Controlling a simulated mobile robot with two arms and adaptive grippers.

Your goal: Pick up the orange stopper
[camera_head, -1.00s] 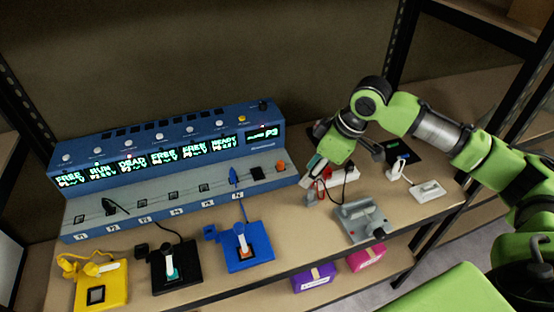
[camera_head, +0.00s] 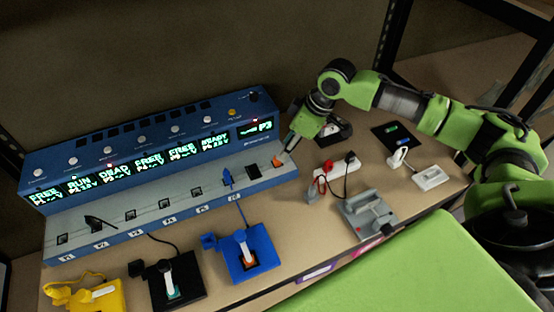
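The orange stopper (camera_head: 278,160) sits at the right end of the socket row on the blue dryer unit (camera_head: 180,193), beside an empty dark socket (camera_head: 254,172). My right gripper (camera_head: 287,149) points down and left at the stopper from its upper right. Its fingertips are right beside the stopper; I cannot tell whether they touch it. The finger gap is too small and dark to judge. My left gripper is not in view.
A blue plug (camera_head: 228,178) and a black plug (camera_head: 98,223) stand in the same row. Blue (camera_head: 250,262), black (camera_head: 172,292) and yellow (camera_head: 88,297) stations stand in front. A grey fixture (camera_head: 370,212), a power strip (camera_head: 337,168) and a white box (camera_head: 430,178) lie to the right.

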